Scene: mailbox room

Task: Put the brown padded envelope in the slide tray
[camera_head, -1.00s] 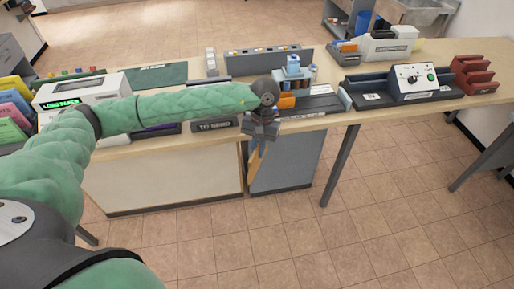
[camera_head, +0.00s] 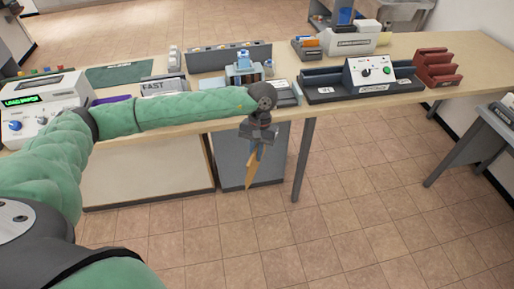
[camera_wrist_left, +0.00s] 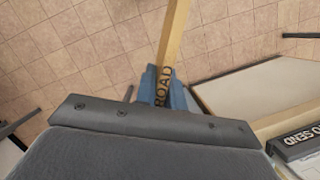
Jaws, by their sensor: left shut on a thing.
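The brown padded envelope (camera_head: 251,173) hangs below my left gripper (camera_head: 257,148), edge-on to the head view, in front of the table's front edge. My left gripper is shut on it. In the left wrist view the envelope (camera_wrist_left: 173,35) sticks out from between the blue fingertips (camera_wrist_left: 162,88), with the letters "ROAD" partly showing. A long dark tray unit (camera_head: 322,94) with a white control box (camera_head: 368,72) stands on the table, right of the gripper; I cannot tell whether it is the slide tray. My right gripper is not in view.
A grey cabinet (camera_head: 232,160) and table leg (camera_head: 303,160) stand below. The tiled floor in front is clear.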

